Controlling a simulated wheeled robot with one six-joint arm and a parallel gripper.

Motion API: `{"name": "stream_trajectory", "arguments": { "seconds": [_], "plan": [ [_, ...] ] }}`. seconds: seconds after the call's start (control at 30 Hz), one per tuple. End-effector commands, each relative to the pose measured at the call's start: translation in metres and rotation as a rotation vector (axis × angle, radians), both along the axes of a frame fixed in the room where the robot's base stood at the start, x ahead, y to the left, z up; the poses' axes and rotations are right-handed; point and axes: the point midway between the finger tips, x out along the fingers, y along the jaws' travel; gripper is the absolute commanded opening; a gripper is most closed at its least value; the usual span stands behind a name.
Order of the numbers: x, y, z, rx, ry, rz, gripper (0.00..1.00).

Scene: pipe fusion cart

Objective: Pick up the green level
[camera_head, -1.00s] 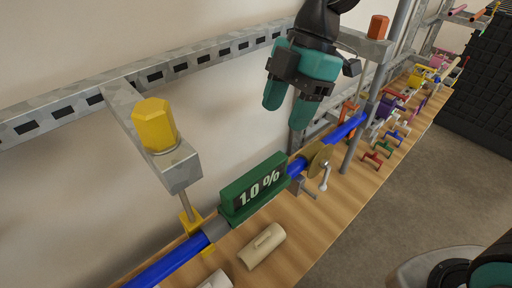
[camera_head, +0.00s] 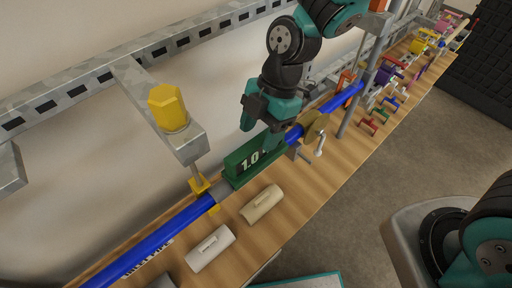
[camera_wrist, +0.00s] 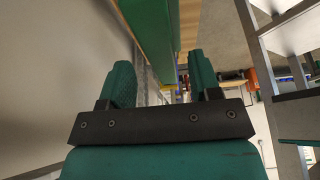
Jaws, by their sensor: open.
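The green level (camera_head: 236,169) is a long green block with a white "1.0" reading on its dark face. It lies along the blue pipe (camera_head: 165,236) above the wooden bench. My gripper (camera_head: 258,128) is at the level's far right end, with one finger behind it and one in front, covering part of the reading. In the wrist view, my gripper's two green fingers (camera_wrist: 163,80) are apart, and the green level (camera_wrist: 152,28) runs upward from between them. Whether the fingers touch it is unclear.
A yellow knob (camera_head: 168,108) on a grey clamp arm stands left of the level. A tan disc (camera_head: 315,126) with a crank is just right of my gripper. Cream pipe pieces (camera_head: 261,204) lie in front. Coloured handles (camera_head: 380,110) crowd the far bench.

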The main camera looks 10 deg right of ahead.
Motion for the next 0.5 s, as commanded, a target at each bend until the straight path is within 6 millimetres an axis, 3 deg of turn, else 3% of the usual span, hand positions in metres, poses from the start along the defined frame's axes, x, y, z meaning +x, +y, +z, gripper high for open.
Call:
{"name": "stream_trajectory", "arguments": {
  "seconds": [0.3, 0.5],
  "plan": [
    [-0.012, 0.012, -0.035, -0.002, 0.005, 0.001, 0.57],
    [-0.013, 0.015, -0.043, -0.001, 0.001, 0.000, 0.57]
  ]
}}
